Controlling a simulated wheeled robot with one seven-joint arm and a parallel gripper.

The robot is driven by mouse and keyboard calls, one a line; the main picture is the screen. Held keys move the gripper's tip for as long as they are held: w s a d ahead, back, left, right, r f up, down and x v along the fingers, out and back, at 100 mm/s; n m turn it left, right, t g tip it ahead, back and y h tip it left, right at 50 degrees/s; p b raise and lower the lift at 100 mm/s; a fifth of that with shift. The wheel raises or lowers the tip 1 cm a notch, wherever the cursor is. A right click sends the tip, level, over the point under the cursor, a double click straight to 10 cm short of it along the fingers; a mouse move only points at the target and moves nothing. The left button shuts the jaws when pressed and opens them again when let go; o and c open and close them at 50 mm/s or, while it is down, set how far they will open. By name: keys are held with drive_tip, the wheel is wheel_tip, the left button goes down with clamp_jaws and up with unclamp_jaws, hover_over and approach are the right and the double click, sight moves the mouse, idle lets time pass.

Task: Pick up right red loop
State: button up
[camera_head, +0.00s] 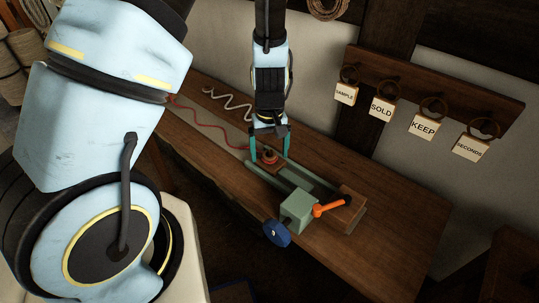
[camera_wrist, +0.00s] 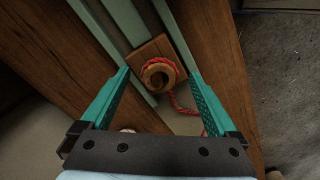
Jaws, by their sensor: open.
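A red loop at the end of a red rope lies around a round wooden peg on a small wooden block. In the wrist view the red loop (camera_wrist: 147,66) circles the peg (camera_wrist: 159,75), and the rope trails down to the right. In the head view the loop (camera_head: 269,155) is small and partly hidden by my fingers. My gripper (camera_head: 269,148) points down over the block (camera_head: 266,165). Its teal fingers are open, one on each side of the loop and peg, with nothing held between them.
The block sits on a green rail (camera_head: 258,178) on the wooden bench (camera_head: 380,200). A green box (camera_head: 297,210) with an orange handle (camera_head: 329,207) and blue wheel (camera_head: 277,233) stands at the near end. A white rope (camera_head: 230,101) lies behind. Labelled tags hang on the wall rack (camera_head: 435,90).

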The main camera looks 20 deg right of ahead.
drive_tip(key=c, duration=1.1)
drive_tip(key=shift+r+p, duration=0.8)
drive_tip(key=shift+r, duration=0.15)
wheel_tip(320, 180, up, 7)
drive_tip(key=p, duration=0.4)
drive_tip(key=shift+d+f+p, duration=0.1)
drive_tip(key=shift+f+p, duration=0.1)
drive_tip(key=shift+p, duration=0.1)
wheel_tip(320, 180, up, 20)
drive_tip(key=shift+f, duration=0.15)
